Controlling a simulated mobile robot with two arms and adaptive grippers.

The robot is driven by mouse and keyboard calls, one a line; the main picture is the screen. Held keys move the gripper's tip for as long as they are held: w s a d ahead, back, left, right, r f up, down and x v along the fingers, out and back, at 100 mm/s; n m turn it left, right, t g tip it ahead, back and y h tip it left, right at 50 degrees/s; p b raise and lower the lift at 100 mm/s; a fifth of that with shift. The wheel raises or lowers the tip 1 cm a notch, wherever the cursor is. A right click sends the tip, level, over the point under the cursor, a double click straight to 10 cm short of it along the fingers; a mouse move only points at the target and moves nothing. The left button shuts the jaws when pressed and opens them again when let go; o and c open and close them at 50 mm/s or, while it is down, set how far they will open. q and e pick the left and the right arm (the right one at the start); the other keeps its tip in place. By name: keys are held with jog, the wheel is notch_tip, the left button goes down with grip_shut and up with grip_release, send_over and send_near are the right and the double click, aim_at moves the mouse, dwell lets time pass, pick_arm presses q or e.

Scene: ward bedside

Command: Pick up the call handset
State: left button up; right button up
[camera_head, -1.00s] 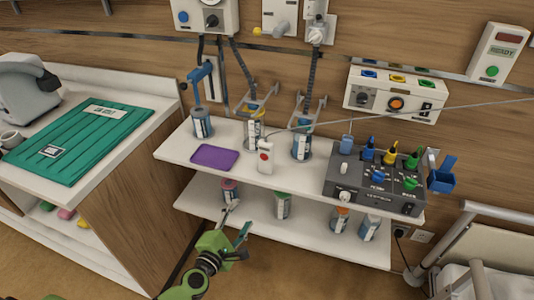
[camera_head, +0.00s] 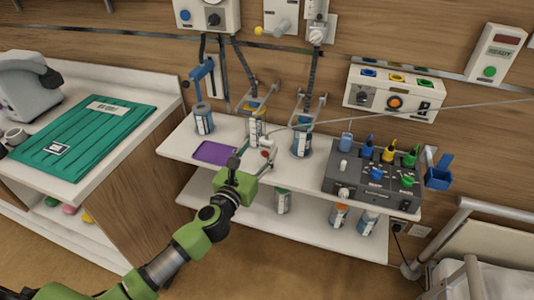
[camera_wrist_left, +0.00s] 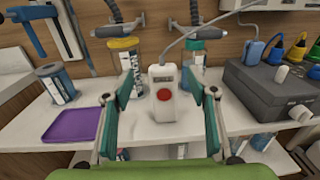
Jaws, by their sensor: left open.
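The call handset (camera_wrist_left: 164,96) is a white upright block with a red button and a cord running up from its top, standing on the upper shelf (camera_wrist_left: 180,132). In the head view the handset (camera_head: 267,155) is partly hidden behind my left gripper (camera_head: 252,160). In the left wrist view my left gripper (camera_wrist_left: 160,100) is open, with one green-padded finger on each side of the handset's line of sight. The handset appears beyond the fingertips and centred between them; I cannot tell how much distance is left. My right gripper is not in view.
A purple tray (camera_head: 213,152) lies left of the handset. Blue-banded canisters (camera_wrist_left: 125,62) and (camera_wrist_left: 196,62) stand close behind it on both sides. A grey control box (camera_head: 372,182) with coloured plugs is at right. A lower shelf (camera_head: 250,222) holds several jars.

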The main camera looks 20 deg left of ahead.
aim_at(265, 142)
pick_arm(q)
jog(key=shift+w+d+f, duration=0.1)
jog(key=shift+w+d, duration=0.05)
jog(key=shift+w, duration=0.85)
jog(key=shift+w+d+r, duration=0.1)
jog(key=shift+w+d, duration=0.1)
jog(key=shift+w, duration=0.8)
jog(key=shift+w+d+f, duration=0.1)
jog(key=shift+w+d, duration=0.05)
jog(key=shift+w, duration=0.85)
jog(key=shift+s, duration=0.1)
grip_shut()
